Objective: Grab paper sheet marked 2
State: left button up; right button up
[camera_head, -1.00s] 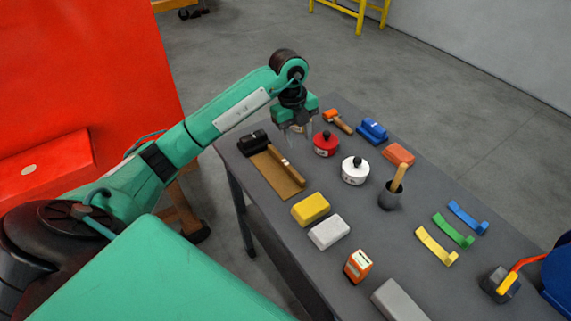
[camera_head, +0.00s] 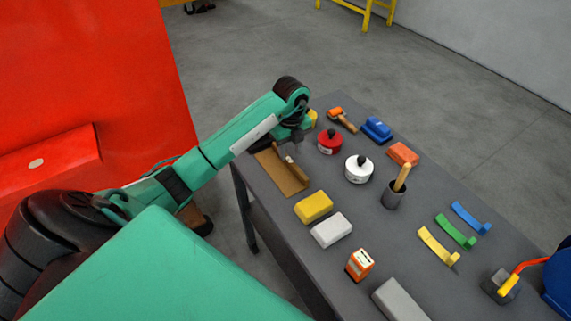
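A brown sheet (camera_head: 275,173) lies near the left edge of the grey table, with a raised brown strip along its right side. No number can be read on it at this size. My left gripper (camera_head: 289,152) points down over the far end of the sheet and strip. Its fingers are small and partly covered by the wrist, so I cannot tell their opening or whether they touch the sheet. The black block at the sheet's far end is hidden behind my arm. My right gripper is not in view.
Right of the sheet stand a red pot (camera_head: 330,142) and a white pot (camera_head: 358,170). A yellow block (camera_head: 314,207) and a white block (camera_head: 332,230) lie nearer. A cup (camera_head: 394,196) with a wooden handle and several coloured strips lie further right.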

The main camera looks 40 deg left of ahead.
aim_at(289, 159)
pick_arm(q)
jog(key=shift+w+a+f+p, duration=0.15)
jog(key=shift+f+p, duration=0.1)
jog(key=shift+f, duration=0.7)
jog(key=shift+a+f+p, duration=0.1)
jog(key=shift+f+p, duration=0.15)
jog(key=shift+f, duration=0.7)
grip_shut()
